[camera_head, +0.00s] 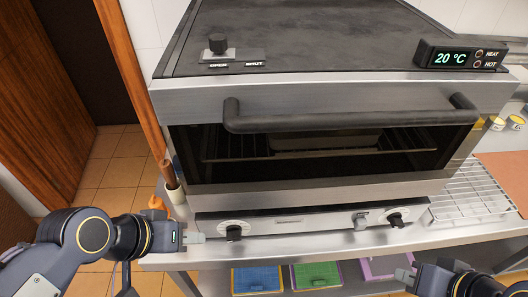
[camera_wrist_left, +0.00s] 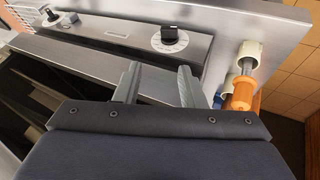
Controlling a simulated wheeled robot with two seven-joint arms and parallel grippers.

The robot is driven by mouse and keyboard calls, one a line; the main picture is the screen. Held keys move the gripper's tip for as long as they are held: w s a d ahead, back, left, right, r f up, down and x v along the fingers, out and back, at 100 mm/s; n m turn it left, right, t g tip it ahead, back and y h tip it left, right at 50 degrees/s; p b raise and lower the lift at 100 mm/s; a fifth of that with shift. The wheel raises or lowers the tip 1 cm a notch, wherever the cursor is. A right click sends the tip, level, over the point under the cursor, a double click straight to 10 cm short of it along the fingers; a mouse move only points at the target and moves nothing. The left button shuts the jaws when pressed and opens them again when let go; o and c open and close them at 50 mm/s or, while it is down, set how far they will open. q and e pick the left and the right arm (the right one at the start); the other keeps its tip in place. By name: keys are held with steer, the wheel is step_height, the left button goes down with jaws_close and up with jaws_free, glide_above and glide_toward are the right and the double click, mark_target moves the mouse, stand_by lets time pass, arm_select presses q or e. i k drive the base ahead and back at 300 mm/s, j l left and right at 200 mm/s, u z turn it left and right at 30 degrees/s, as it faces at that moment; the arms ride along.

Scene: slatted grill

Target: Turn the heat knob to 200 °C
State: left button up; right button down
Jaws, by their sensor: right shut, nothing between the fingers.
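The oven's lower front panel carries a black knob (camera_head: 234,232) on a pale marked dial at the left and a second black knob (camera_head: 397,218) at the right. I cannot tell from lettering which is the heat knob. The display (camera_head: 459,59) reads 20 °C. My left gripper (camera_head: 195,238) is just left of the left knob, apart from it. In the left wrist view its fingers (camera_wrist_left: 158,85) are spread and empty, with the left knob (camera_wrist_left: 172,38) beyond them. My right gripper (camera_head: 404,278) is shut and empty at the lower right, below the right knob.
The oven door handle (camera_head: 350,121) juts out above the panel. A holder with an orange-handled tool (camera_wrist_left: 242,94) is near my left gripper. A wire rack (camera_head: 470,190) lies at the right.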

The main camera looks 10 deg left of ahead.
mark_target(233, 232)
steer(key=k+j+z, duration=0.1)
steer(key=k+j, duration=0.6)
steer(key=j, duration=0.15)
